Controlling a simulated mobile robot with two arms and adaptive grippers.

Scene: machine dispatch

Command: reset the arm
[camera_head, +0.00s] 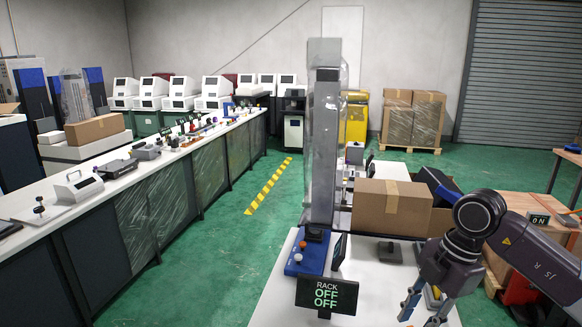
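My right arm (525,250) comes in from the right edge, bent at a dark round joint. My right gripper (421,312) hangs from it with the fingers pointing down over the white table (275,308). Its fingertips are apart, and I see nothing between them. A small yellow and grey item (434,297) is partly hidden behind the gripper. My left arm and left gripper are not in view.
A black display (327,294) reading "RACK OFF OFF" stands at the table's front, beside a blue button box (309,254) and a tall wrapped column (322,140). A cardboard box (392,208) is behind the gripper. A wooden table (522,178) stands at right. Green floor (225,265) lies open at left.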

